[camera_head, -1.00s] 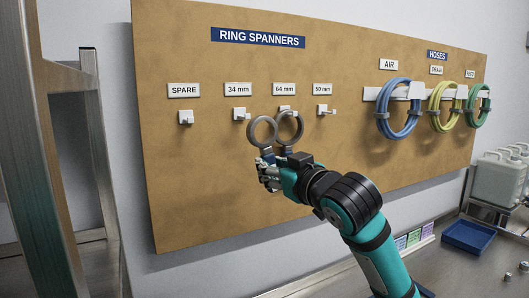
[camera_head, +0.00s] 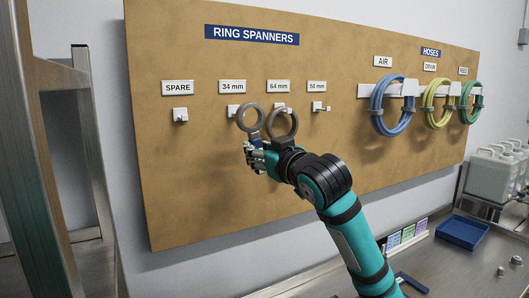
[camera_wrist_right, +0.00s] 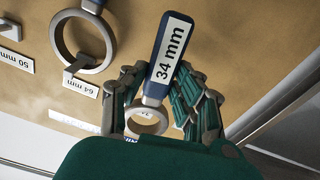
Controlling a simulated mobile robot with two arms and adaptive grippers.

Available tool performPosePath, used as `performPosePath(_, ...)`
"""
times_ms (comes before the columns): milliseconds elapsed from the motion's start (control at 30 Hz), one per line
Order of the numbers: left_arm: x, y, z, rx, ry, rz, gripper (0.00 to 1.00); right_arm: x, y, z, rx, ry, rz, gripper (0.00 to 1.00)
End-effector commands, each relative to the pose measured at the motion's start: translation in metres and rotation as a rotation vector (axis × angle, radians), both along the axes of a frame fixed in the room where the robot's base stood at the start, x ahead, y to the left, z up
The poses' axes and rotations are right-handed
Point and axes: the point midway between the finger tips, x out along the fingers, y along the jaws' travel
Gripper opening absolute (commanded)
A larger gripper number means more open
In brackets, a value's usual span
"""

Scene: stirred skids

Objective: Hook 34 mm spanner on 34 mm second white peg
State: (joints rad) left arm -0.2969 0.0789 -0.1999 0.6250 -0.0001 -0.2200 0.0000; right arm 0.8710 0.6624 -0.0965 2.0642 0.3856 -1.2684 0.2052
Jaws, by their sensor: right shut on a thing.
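My right gripper (camera_head: 254,156) is shut on the 34 mm spanner, which it holds by the handle with the ring upward. The spanner's grey ring (camera_head: 249,117) overlaps the right side of the 34 mm white peg (camera_head: 233,111), second from the left. I cannot tell whether the peg is inside the ring. In the right wrist view the dark blue handle (camera_wrist_right: 170,48) with its "34 mm" label sits between the gripper fingers (camera_wrist_right: 165,95). The ring (camera_wrist_right: 147,118) shows below it in that picture. My left gripper is out of view.
A larger spanner (camera_head: 283,122) hangs on the 64 mm peg, close right of the held ring. The SPARE peg (camera_head: 180,115) and 50 mm peg (camera_head: 318,107) are bare. Coiled blue (camera_head: 391,107), yellow and green hoses hang at right. A blue tray (camera_head: 463,232) lies on the bench.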

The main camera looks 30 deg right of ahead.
Motion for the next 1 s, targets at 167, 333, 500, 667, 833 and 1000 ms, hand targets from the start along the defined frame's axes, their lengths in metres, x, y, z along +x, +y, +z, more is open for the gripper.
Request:
performPosePath(167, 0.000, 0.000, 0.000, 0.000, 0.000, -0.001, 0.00, 0.013, 0.000, 0.000, 0.001, -0.002, 0.000, 0.00)
performPosePath(333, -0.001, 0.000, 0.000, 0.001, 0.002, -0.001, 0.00, 0.025, -0.001, -0.001, 0.001, -0.001, 0.001, 0.00)
performPosePath(500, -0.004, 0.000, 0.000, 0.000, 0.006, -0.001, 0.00, 0.036, -0.002, -0.001, 0.000, -0.002, 0.001, 0.00)
performPosePath(667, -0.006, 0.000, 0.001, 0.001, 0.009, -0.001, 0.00, 0.048, -0.002, -0.002, 0.001, -0.001, 0.001, 0.00)
performPosePath(833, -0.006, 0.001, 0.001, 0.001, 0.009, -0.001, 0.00, 0.058, -0.003, -0.006, 0.000, 0.000, 0.000, 0.00)
performPosePath(1000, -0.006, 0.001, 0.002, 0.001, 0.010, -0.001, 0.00, 0.063, -0.003, -0.012, 0.000, 0.000, 0.000, 0.00)
